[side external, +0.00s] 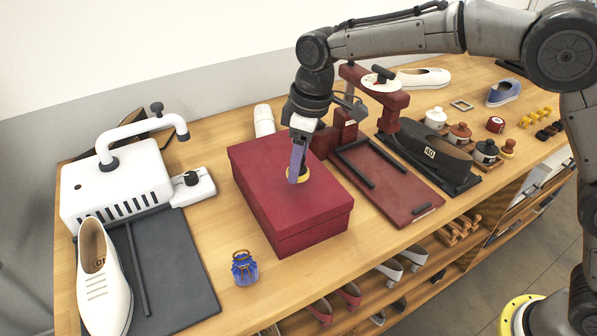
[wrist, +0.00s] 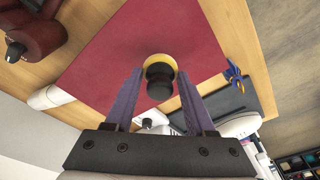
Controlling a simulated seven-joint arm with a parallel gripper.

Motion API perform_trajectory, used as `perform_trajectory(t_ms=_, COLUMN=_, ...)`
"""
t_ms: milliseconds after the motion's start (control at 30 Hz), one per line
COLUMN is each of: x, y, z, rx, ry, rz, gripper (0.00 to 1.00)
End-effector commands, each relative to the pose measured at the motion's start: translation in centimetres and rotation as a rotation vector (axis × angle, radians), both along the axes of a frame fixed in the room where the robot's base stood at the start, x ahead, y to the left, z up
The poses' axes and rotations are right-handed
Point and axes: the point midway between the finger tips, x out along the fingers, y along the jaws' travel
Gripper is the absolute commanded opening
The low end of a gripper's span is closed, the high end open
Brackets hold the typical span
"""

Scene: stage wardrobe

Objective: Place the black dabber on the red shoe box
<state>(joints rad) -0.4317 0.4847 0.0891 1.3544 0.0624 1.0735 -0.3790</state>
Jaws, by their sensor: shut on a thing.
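The black dabber (wrist: 159,83) has a dark round knob and a yellow pad. My gripper (wrist: 160,76) is shut on it, one purple finger on each side. In the side view my gripper (side external: 299,176) points down over the top of the red shoe box (side external: 268,163), and the dabber's yellow edge (side external: 304,176) shows at the fingertips. The fingers hide most of the dabber there. It is at or just above the lid; I cannot tell if it touches. The closed box (wrist: 105,60) also fills the middle of the wrist view.
A blue pouch (side external: 245,268) stands in front of the box. A white machine (side external: 118,187) and a white shoe (side external: 102,280) are at left. A dark red press (side external: 385,185) stands close on the right, with several small jars beyond. The box lid around the dabber is clear.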

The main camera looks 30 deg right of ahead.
Motion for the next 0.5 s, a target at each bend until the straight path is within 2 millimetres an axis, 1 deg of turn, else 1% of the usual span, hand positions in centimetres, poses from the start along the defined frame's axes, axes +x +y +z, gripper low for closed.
perform_trajectory(t_ms=33, x=0.0, y=0.0, z=-0.9, rx=-0.001, ry=0.003, rz=0.0, gripper=0.02)
perform_trajectory(t_ms=100, x=-0.1, y=0.0, z=-1.9, rx=-0.001, ry=0.003, rz=0.0, gripper=0.02)
perform_trajectory(t_ms=200, x=0.0, y=0.0, z=-2.8, rx=0.0, ry=0.001, rz=0.0, gripper=0.02)
perform_trajectory(t_ms=500, x=0.0, y=0.0, z=-3.0, rx=0.0, ry=0.0, rz=0.0, gripper=0.02)
